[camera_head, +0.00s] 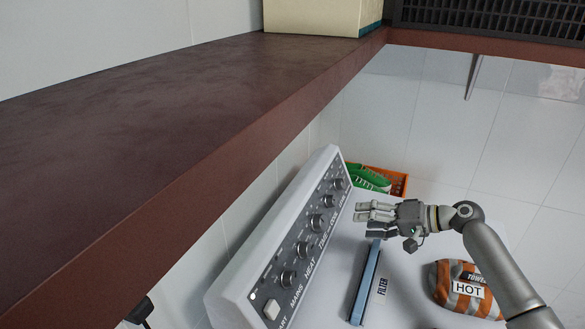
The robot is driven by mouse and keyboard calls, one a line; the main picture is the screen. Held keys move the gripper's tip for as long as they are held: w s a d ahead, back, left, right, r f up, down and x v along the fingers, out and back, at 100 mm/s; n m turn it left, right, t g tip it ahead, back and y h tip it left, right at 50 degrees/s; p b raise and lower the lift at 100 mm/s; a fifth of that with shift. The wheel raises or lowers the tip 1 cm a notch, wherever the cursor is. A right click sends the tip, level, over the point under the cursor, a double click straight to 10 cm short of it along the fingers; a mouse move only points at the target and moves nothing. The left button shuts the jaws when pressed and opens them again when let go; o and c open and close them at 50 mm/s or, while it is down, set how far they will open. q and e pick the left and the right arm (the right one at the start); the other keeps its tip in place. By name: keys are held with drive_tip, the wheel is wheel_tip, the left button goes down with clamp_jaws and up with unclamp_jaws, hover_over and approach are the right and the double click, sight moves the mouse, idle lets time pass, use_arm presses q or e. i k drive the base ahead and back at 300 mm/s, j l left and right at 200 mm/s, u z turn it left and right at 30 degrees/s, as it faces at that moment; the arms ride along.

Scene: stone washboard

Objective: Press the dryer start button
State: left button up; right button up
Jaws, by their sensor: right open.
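The dryer's white control panel (325,160) runs diagonally through the middle of the head view, with a dark face and several round knobs (302,249). My left gripper is not in view.
A brown shelf (130,130) fills the left and overhangs the panel's side. A blue filter (365,283) stands in the dryer top, near my right gripper. An orange striped towel bundle (462,290) labelled HOT lies at right. An orange basket (398,182) with green shoes is behind.

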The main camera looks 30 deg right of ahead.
sight(272, 310)
drive_tip(key=k+j, duration=0.6)
drive_tip(key=j, duration=0.15)
drive_tip(key=k+j, duration=0.55)
drive_tip(key=j, duration=0.15)
